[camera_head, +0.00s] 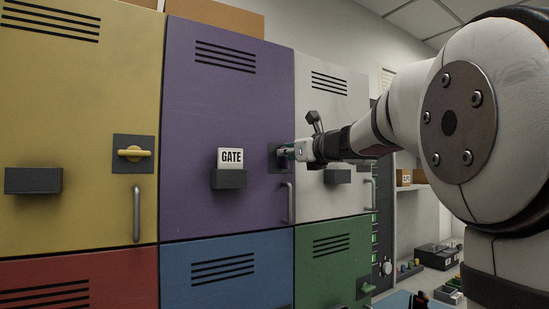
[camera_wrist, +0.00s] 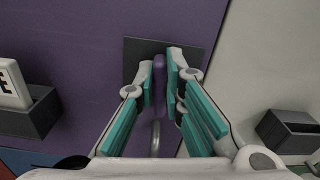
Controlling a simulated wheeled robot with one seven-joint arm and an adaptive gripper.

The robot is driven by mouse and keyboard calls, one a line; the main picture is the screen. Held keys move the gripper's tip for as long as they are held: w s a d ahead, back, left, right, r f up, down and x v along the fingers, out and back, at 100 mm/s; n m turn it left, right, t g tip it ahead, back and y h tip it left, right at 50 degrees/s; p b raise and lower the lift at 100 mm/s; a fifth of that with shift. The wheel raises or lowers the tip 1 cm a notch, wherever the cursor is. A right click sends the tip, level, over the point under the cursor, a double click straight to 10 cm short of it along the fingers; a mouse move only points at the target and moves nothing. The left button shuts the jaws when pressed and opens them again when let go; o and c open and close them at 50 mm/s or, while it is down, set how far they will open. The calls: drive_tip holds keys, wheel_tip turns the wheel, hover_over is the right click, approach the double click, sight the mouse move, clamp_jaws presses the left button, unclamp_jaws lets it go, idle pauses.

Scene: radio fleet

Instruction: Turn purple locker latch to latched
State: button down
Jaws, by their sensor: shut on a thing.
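The purple locker (camera_head: 215,130) is closed, in the upper row between a yellow and a white locker. Its dark latch plate (camera_head: 275,160) is at the door's right side, partly hidden by my gripper (camera_head: 287,152). In the wrist view, the purple latch handle (camera_wrist: 159,72) stands roughly upright in front of the dark plate (camera_wrist: 133,50). My gripper's teal-padded fingers lie on either side of the handle and are shut on it.
A grey door handle (camera_head: 288,203) is below the latch. A dark holder (camera_head: 228,179) with a GATE card (camera_head: 230,157) sticks out to the left. The yellow locker's latch (camera_head: 134,153) lies horizontal. The white locker's holder (camera_head: 338,176) is close to my arm.

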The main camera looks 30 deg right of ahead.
drive_tip(key=n+b, duration=0.3)
drive_tip(key=n, duration=0.1)
drive_tip(key=f+n+b, duration=0.1)
drive_tip(key=n+b, duration=0.3)
drive_tip(key=a+n+b, duration=0.1)
drive_tip(key=n+b, duration=0.3)
drive_tip(key=shift+w+a+f+n, duration=0.1)
drive_tip(key=shift+w+f+n, duration=0.1)
drive_tip(key=shift+n, duration=0.1)
drive_tip(key=shift+s+f+n+b, duration=0.1)
drive_tip(key=shift+f+n+b, duration=0.1)
drive_tip(key=shift+n+b, duration=1.55)
drive_tip(key=shift+n, duration=0.25)
drive_tip(key=c, duration=1.7)
unclamp_jaws()
drive_tip(key=shift+s, duration=0.1)
drive_tip(key=shift+r, duration=0.1)
